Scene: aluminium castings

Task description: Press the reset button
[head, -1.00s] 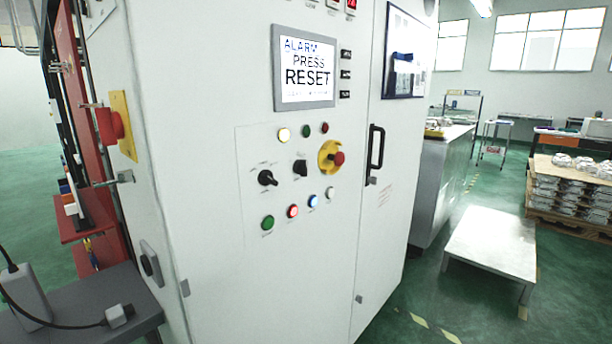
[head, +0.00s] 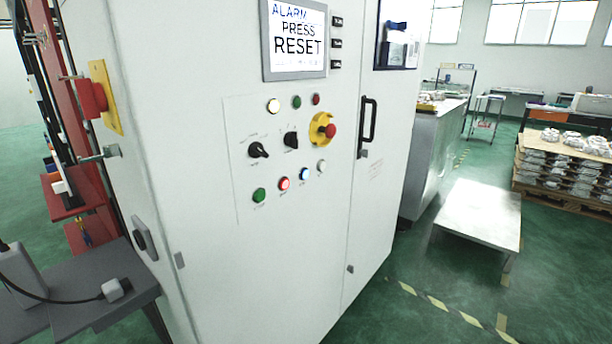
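The control cabinet (head: 290,255) stands upright in front of me in the head view. Its screen (head: 297,42) reads "ALARM PRESS RESET". Below it is the button panel. The bottom row has a green button (head: 258,196), a red lit button (head: 284,183), a blue lit button (head: 304,174) and a white button (head: 321,166). Their labels are too small to read, so I cannot tell which is reset. A red emergency stop (head: 330,131) on a yellow collar sits at the panel's right. Neither gripper shows in the view.
Two black rotary switches (head: 258,150) sit above the buttons. A black door handle (head: 368,120) sticks out at the right. A grey shelf (head: 95,295) with a plug and cable is at lower left. A low white platform (head: 480,213) stands on the green floor at right.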

